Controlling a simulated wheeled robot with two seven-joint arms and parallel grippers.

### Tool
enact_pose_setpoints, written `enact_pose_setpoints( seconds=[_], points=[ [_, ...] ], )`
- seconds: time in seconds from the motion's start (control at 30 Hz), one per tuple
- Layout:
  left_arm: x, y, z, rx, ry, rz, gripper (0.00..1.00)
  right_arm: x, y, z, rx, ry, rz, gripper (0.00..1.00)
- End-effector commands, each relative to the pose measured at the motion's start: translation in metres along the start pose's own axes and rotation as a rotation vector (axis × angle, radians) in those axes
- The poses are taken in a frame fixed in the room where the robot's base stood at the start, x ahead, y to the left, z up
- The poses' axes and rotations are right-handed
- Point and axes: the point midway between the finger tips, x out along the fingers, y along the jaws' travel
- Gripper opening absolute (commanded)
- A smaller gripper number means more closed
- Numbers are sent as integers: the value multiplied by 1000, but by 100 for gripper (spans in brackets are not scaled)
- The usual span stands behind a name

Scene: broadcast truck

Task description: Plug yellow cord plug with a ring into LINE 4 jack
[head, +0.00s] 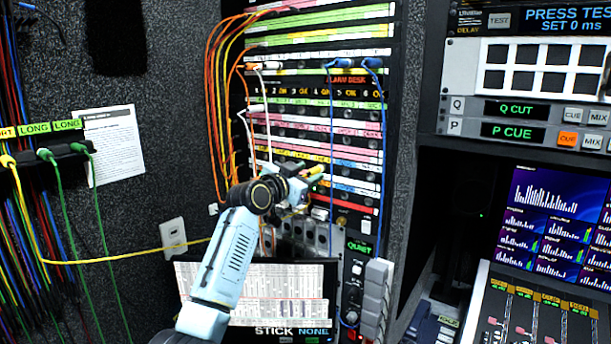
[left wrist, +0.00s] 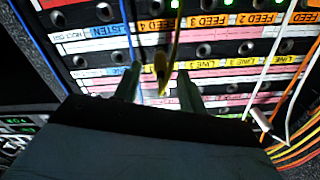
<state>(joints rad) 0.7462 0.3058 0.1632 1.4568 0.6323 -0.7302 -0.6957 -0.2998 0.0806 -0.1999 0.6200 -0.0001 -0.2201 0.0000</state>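The yellow plug (left wrist: 161,72) shows in the left wrist view between the two fingertips of my left gripper (left wrist: 160,82), with a visible gap on each side. The fingers stand apart, pointing at the jack panel. Its yellow cord (left wrist: 176,30) rises across the FEED 4 label. The yellow LINE label row (left wrist: 232,62) is upside down here, close beside the plug; I cannot tell whether the plug's tip is in a jack. In the head view my left gripper (head: 306,180) is at the lower part of the patch panel (head: 345,170). A ring is not distinguishable. My right gripper is not in view.
A yellow cord (head: 125,259) runs from the left-hand rack toward my left arm. White cords (head: 266,110) and blue cords (head: 331,110) hang over the panel; orange cords (head: 215,90) bunch at its left. A monitor (head: 280,275) and grey console lie below.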

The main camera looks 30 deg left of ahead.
Motion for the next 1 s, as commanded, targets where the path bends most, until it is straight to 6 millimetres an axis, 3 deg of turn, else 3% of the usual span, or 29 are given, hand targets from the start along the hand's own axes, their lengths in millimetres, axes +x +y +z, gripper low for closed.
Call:
enact_pose_setpoints(
  seconds=[0.27,0.43,1.0],
  points=[
    [-1,0,1,0,-1,0,41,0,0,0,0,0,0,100],
    [-13,0,2,2,-1,0,41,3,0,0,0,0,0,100],
    [-110,1,2,4,-1,0,41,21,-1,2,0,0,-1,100]
  ],
)
